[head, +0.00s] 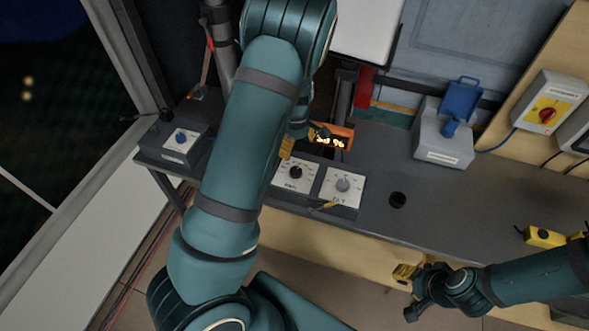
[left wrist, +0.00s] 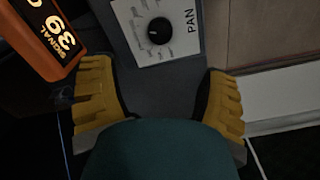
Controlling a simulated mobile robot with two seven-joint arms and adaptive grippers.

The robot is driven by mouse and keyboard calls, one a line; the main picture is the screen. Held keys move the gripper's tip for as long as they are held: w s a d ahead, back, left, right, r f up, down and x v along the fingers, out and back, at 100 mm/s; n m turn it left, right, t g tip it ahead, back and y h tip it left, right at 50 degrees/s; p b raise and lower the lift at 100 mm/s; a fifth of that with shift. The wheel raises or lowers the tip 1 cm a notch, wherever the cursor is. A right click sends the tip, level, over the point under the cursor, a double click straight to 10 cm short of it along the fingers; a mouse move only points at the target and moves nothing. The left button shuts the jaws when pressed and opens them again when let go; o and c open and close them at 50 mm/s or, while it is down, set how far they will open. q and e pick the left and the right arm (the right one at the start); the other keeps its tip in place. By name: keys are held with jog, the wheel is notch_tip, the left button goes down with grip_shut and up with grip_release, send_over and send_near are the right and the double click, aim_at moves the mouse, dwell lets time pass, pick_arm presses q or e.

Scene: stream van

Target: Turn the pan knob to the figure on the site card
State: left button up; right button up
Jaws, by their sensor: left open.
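The pan knob (head: 296,172) is a round black knob on a white plate, left of the grey tilt knob (head: 343,184) on the same dark box. In the left wrist view the knob (left wrist: 159,31) shows beside the word PAN, with a pale mark on its face; the scale figures are too small to read. My left gripper (head: 303,141) is open and empty just behind the pan plate. In its wrist view the yellow fingers (left wrist: 160,97) are spread, with the knob beyond them, untouched. My right gripper (head: 406,291) is open and empty before the bench front. I cannot make out a site card.
An orange display (head: 335,138) reading SIGNAL 39 stands close behind the pan plate, near my left fingers. A box with a blue knob (head: 180,138) is at left. A grey box with a blue lid (head: 445,135) is at back right. The bench (head: 435,190) between is mostly clear.

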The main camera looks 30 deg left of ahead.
aim_at(296, 170)
pick_arm(q)
notch_tip(296, 170, down, 12)
jog(key=shift+f+b, duration=0.15)
jog(key=shift+b, duration=0.15)
jog(key=c, duration=1.2)
